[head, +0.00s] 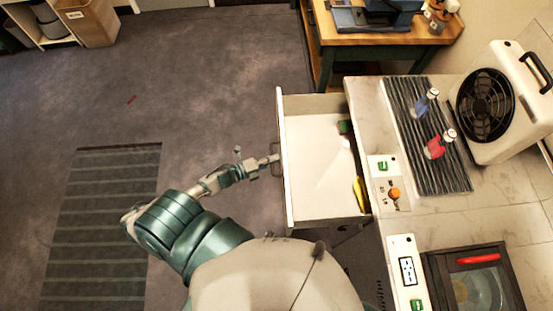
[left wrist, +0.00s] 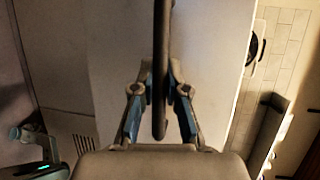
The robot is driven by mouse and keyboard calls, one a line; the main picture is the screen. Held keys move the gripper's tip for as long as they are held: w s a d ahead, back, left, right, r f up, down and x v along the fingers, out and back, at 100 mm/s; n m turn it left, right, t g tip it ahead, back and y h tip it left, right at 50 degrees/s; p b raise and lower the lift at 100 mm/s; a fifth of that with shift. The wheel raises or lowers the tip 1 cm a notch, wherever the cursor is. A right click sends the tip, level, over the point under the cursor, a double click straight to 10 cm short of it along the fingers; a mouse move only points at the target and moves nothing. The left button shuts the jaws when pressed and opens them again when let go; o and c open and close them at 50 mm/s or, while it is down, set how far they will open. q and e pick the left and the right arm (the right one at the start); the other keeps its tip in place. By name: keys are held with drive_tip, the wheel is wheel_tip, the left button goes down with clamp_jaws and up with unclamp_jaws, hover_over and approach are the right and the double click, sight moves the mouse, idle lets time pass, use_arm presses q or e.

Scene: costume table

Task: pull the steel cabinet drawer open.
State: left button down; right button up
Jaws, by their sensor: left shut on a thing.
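The steel cabinet drawer (head: 315,165) stands pulled out from under the counter, and its white inside shows in the head view. Its front panel (head: 284,190) faces left, and a dark handle (head: 276,166) sticks out from it. My left gripper (head: 266,161) is at this handle. In the left wrist view my left gripper (left wrist: 160,98) has a finger on each side of the dark handle bar (left wrist: 160,50) and is shut on it. The pale drawer front (left wrist: 115,55) lies behind the bar. My right gripper is not in view.
A green item (head: 345,127) and a yellow item (head: 359,193) lie in the drawer. The counter holds a dark ribbed mat (head: 408,120), a fan unit (head: 510,100) and a switch panel (head: 390,194). A wooden bench (head: 390,37) stands behind.

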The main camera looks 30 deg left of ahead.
use_arm(q)
drive_tip(key=shift+s+f, duration=0.15)
drive_tip(key=shift+f, duration=0.1)
drive_tip(key=c, duration=1.4)
unclamp_jaws()
drive_tip(key=shift+o, duration=1.1)
drive_tip(key=shift+r, duration=0.1)
drive_tip(key=v, duration=1.1)
drive_tip(key=shift+s+a, duration=0.25)
drive_tip(key=shift+a, duration=0.1)
